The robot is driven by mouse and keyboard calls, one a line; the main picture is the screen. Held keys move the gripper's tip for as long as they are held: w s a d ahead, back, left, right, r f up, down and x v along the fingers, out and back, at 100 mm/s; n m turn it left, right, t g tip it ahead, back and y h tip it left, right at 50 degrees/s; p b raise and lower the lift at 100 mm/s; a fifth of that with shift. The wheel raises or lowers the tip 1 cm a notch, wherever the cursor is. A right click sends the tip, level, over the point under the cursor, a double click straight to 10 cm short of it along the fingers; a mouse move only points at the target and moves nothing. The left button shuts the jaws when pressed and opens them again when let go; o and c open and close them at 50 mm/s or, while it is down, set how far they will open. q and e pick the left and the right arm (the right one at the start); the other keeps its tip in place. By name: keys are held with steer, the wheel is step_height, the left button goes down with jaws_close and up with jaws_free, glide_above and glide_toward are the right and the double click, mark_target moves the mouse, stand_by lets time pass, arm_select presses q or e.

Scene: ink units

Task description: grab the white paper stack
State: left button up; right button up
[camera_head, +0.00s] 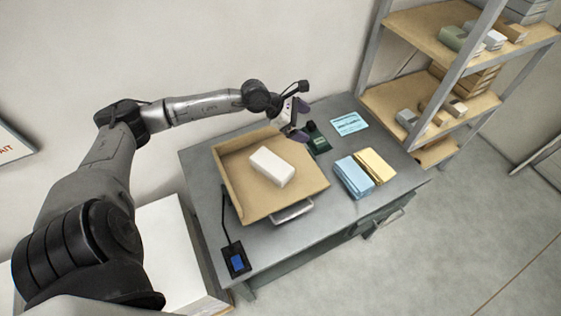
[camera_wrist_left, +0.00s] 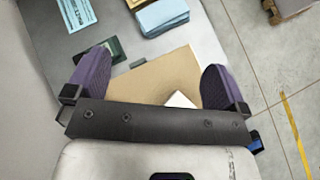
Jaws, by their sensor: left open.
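The white paper stack (camera_head: 272,166) is a white block lying in a shallow tan tray (camera_head: 231,204) on the grey table. A corner of the white stack (camera_wrist_left: 180,100) shows in the left wrist view, mostly hidden behind my gripper's dark bar. My left gripper (camera_head: 297,134) is above the tray's far right corner, beyond the stack and apart from it. Its two purple fingers (camera_wrist_left: 157,78) are spread wide with nothing between them in the left wrist view. My right gripper is not in view.
Blue (camera_head: 353,177) and yellow (camera_head: 375,165) stacks lie right of the tray. A dark green item (camera_head: 318,141) and a light blue card (camera_head: 348,123) lie behind them. A small black device with a blue screen (camera_head: 237,262) sits at the front left. Shelves (camera_head: 440,100) stand right.

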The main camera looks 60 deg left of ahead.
arm_select(q)
steer(key=s+a+f+m+g+y, duration=0.2)
steer(key=s+a+f+m+g, duration=0.1)
steer(key=f+g, duration=0.1)
steer(key=m+g+y, duration=0.2)
steer(key=m+g, duration=0.1)
steer(key=g, duration=0.1)
glide_toward(272, 163)
steer(key=f, duration=0.4)
steer(key=d+f, duration=0.1)
steer(key=f, duration=0.3)
steer(key=f+p, duration=0.1)
steer(key=f, duration=0.3)
steer(key=shift+w+d, duration=0.25)
steer(key=shift+w, duration=0.1)
steer(key=shift+c, duration=0.5)
steer(key=c, duration=1)
steer(key=shift+r, duration=0.1)
steer(key=shift+c, duration=0.9)
steer(key=shift+r, duration=0.15)
